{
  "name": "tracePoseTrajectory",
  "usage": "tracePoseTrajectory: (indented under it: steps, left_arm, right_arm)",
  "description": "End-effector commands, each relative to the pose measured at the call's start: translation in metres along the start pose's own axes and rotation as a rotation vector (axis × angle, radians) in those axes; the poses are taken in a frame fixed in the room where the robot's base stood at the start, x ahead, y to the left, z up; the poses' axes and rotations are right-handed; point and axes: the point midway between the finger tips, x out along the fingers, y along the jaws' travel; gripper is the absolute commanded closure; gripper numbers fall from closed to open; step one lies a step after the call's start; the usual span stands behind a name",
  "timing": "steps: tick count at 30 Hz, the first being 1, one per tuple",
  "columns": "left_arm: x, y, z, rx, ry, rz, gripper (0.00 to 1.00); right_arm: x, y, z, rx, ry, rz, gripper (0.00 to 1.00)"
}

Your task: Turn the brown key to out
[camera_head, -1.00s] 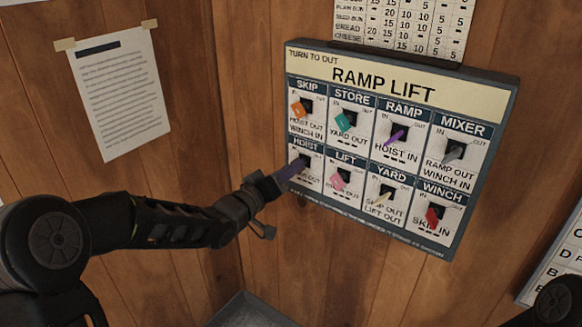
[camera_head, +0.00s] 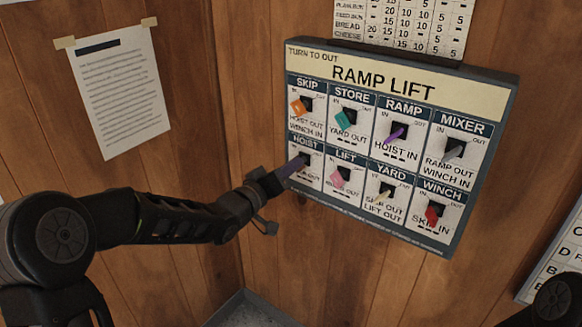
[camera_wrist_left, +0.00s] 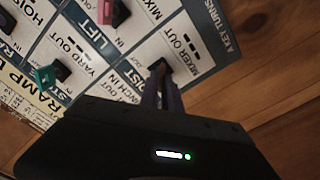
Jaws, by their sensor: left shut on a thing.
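The key panel (camera_head: 420,92), headed RAMP LIFT, hangs on the wooden wall with two rows of labelled keys. My left gripper (camera_head: 298,163) reaches in from the left to the HOIST position at the lower left of the panel. It is shut on the key there. The fingers cover that key almost wholly, so its brown colour and exact angle are hard to tell. In the left wrist view, the fingers (camera_wrist_left: 163,85) meet the dark key slot beside the MIXER OUT text. My right gripper is not in view.
Close by are the orange SKIP key (camera_head: 298,107), teal STORE key (camera_head: 344,120) and pink LIFT key (camera_head: 340,179). Purple, grey, cream and red keys sit further right. A paper sheet (camera_head: 118,90) is taped to the left wall. The space below the panel is clear.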

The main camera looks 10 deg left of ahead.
Motion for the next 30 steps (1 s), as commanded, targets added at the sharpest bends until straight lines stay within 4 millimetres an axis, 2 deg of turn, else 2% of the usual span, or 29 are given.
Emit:
tracePoseTrajectory:
  steps: [14,22,30]
  left_arm:
    - [0.0,-0.001,0.001,0.033,0.0,0.0,1.0]
    - [0.0,-0.002,0.003,0.156,0.002,0.001,1.0]
    - [0.0,-0.002,0.005,0.376,0.003,0.001,1.0]
  right_arm:
    - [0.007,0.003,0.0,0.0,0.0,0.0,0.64]
    - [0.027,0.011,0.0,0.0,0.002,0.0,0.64]
    - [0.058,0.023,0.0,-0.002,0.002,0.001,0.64]
